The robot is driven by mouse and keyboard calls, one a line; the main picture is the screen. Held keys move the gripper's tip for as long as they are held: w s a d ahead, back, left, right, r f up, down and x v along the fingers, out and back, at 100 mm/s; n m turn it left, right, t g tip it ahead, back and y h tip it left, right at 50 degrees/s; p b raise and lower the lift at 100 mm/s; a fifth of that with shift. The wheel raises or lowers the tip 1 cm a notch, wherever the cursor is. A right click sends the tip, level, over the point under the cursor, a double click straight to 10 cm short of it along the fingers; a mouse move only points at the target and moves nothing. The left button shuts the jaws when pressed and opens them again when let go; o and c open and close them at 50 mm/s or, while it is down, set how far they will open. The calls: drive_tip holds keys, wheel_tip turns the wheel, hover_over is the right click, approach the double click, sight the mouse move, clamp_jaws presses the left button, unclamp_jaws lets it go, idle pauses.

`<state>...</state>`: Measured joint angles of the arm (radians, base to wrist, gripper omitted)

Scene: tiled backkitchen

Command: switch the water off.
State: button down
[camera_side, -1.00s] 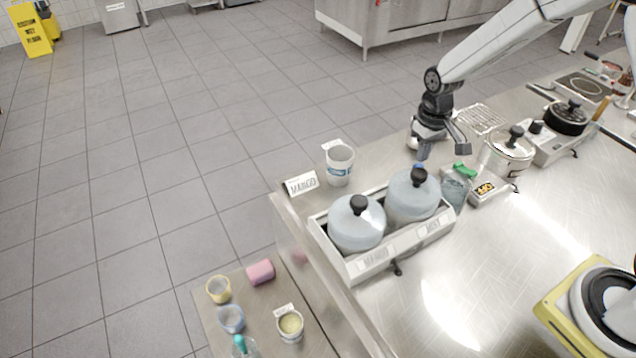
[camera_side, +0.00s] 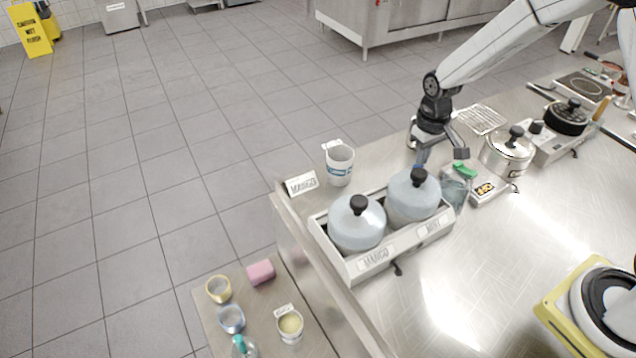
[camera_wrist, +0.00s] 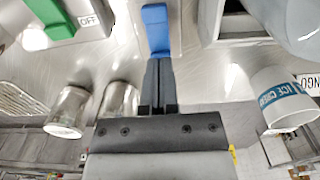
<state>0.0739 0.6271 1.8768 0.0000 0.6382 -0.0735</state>
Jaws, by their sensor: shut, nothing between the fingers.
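My gripper (camera_side: 422,155) is shut and empty, pointing down over the counter behind the two-tub holder. In the wrist view its closed fingers (camera_wrist: 158,82) reach up to a blue lever-like piece (camera_wrist: 155,28); I cannot tell whether they touch it. In the wrist view a green piece (camera_wrist: 55,20) has a label reading OFF (camera_wrist: 90,20). I see no clear stream of water.
A white cup (camera_side: 339,168) stands left of my gripper.

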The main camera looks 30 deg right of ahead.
drive_tip(key=shift+f, duration=0.65)
idle(0.5)
drive_tip(key=shift+r, duration=3.55)
drive_tip(key=shift+s, duration=0.1)
drive_tip(key=s+a+r+t, duration=0.1)
drive_tip(key=s+a+t, duration=0.1)
drive_tip(key=s, duration=1.3)
drive_tip(key=shift+a+t, duration=0.3)
drive_tip(key=shift+a, duration=0.3)
drive_tip(key=shift+s, duration=0.1)
